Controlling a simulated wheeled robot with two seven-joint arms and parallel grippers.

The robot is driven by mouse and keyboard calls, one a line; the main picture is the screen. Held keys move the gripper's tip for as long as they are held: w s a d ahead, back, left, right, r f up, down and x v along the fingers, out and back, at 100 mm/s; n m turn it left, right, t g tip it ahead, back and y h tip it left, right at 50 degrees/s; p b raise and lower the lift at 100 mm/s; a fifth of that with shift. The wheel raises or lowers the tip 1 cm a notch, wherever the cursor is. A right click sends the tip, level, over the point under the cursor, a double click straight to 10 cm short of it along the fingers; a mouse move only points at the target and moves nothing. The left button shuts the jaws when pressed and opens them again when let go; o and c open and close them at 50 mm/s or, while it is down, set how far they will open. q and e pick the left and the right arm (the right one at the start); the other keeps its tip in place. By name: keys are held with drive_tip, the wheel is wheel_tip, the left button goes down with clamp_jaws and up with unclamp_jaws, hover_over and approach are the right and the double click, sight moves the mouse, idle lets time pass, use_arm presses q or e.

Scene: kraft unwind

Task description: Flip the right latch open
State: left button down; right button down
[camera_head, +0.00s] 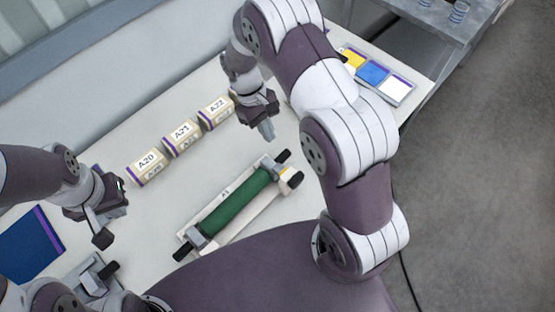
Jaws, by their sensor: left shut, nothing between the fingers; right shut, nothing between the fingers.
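A green roll (235,203) lies in a long pale cradle (216,206) on the table, running from lower left to upper right. At the cradle's right end is the right latch (290,175), a grey block with a black handle and a small yellow part. A black rod end (283,156) sticks out beside it. A grey block (196,237) with a black piece stands at the left end. My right gripper (267,132) is shut and empty, pointing down above and behind the right end, apart from the latch. My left gripper (103,237) is shut and empty at left.
Several labelled boxes (181,138) stand in a row behind the cradle. A tray of coloured cards (372,73) lies at the back right, beyond my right arm. A blue panel (30,246) and a grey fixture (95,279) are at lower left. The table (185,190) is clear between boxes and cradle.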

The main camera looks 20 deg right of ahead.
drive_tip(key=p, duration=0.2)
hover_over(277, 167)
wheel_tip(277, 167, down, 9)
drive_tip(key=shift+r, duration=0.2)
drive_tip(key=s+p, duration=0.1)
drive_tip(key=s+d+p, duration=0.1)
drive_tip(key=shift+s+d+f+p, duration=0.1)
drive_tip(key=shift+s+f+p, duration=0.1)
drive_tip(key=shift+s+p, duration=0.1)
drive_tip(key=shift+s+d+f, duration=0.1)
drive_tip(key=shift+s+d, duration=0.1)
drive_tip(key=shift+s, duration=0.3)
drive_tip(key=shift+f, duration=0.1)
